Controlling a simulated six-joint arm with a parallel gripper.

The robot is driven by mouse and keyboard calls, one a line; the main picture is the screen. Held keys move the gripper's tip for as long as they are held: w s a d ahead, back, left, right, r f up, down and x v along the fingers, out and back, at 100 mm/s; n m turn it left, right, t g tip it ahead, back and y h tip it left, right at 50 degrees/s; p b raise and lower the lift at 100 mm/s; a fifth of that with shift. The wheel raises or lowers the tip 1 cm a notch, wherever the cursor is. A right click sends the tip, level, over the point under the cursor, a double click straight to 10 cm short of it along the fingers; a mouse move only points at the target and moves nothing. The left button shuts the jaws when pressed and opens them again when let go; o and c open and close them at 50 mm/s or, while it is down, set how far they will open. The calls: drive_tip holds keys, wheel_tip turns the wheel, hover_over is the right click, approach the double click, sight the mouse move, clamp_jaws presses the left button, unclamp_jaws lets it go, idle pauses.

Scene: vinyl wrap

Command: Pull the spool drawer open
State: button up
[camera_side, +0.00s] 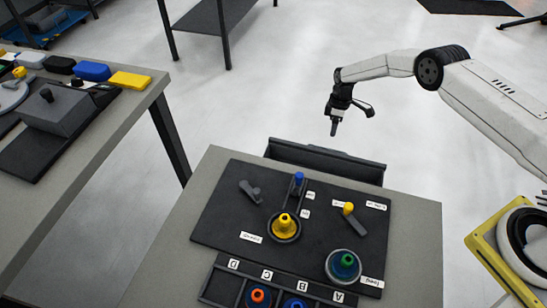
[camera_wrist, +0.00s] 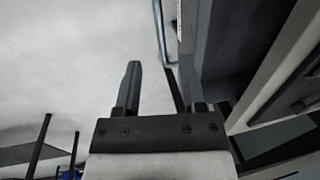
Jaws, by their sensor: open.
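The spool drawer (camera_side: 325,157) is a dark box front along the far edge of the grey table, sticking out past the tabletop; how far it is open I cannot tell for sure. In the wrist view a grey drawer panel (camera_wrist: 190,45) runs up the right side, with a thin metal bar (camera_wrist: 160,35), apparently its handle, along its left side. My gripper (camera_side: 350,122) is open, with its fingers pointing down just beyond the drawer front. Nothing is held.
A second table (camera_side: 130,110) stands left. A yellow frame (camera_side: 480,247) is at right. The floor beyond the drawer is clear.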

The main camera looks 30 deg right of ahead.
clamp_jaws()
drive_tip(key=s+a+r+t+h, duration=0.1)
drive_tip(key=s+a+t, duration=0.2)
drive_tip(key=s, duration=0.3)
drive_tip(key=s+a+r+m+t+h, duration=0.1)
drive_tip(key=s+a+r+t, duration=0.1)
drive_tip(key=s+t, duration=0.4)
drive_tip(key=shift+s+a+r, duration=0.15)
drive_tip(key=shift+s+a, duration=0.5)
drive_tip(key=shift+a, duration=0.1)
